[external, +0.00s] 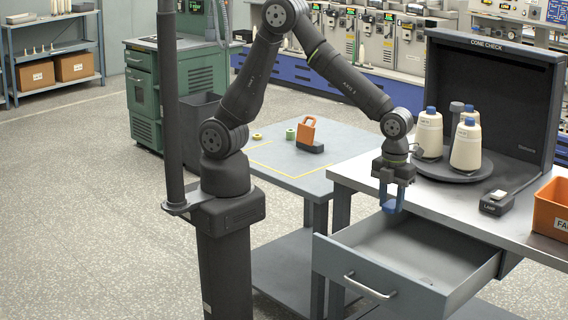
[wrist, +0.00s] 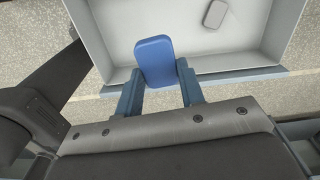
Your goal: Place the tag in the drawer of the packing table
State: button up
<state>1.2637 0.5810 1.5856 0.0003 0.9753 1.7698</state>
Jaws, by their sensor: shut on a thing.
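The blue tag (wrist: 154,62) is a flat rounded plate. In the wrist view it sits between the two blue fingers of my gripper (wrist: 160,78), which is shut on it. The drawer (external: 365,284) of the packing table is pulled out, with a pale inside and a bar handle. In the wrist view the drawer (wrist: 240,73) lies beneath and beyond the tag.
The packing table (external: 440,211) carries cones on a turntable (external: 446,173), a dark device (external: 495,203) and an orange bin (external: 551,210). A side table (external: 287,180) stands left.

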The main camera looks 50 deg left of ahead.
jog(key=shift+m, duration=0.6)
jog(key=s, duration=0.1)
jog(key=s+d, duration=0.1)
jog(key=s, duration=0.1)
jog(key=s+d, duration=0.1)
jog(key=s, duration=0.1)
jog(key=shift+s, duration=0.25)
send_over(406, 268)
notch_tip(406, 268, down, 15)
jog(key=shift+w+a+f, duration=0.1)
jog(key=shift+f, duration=1.9)
jog(key=shift+f, duration=0.1)
jog(key=o, duration=1)
jog(key=shift+c, duration=0.2)
notch_tip(406, 268, up, 12)
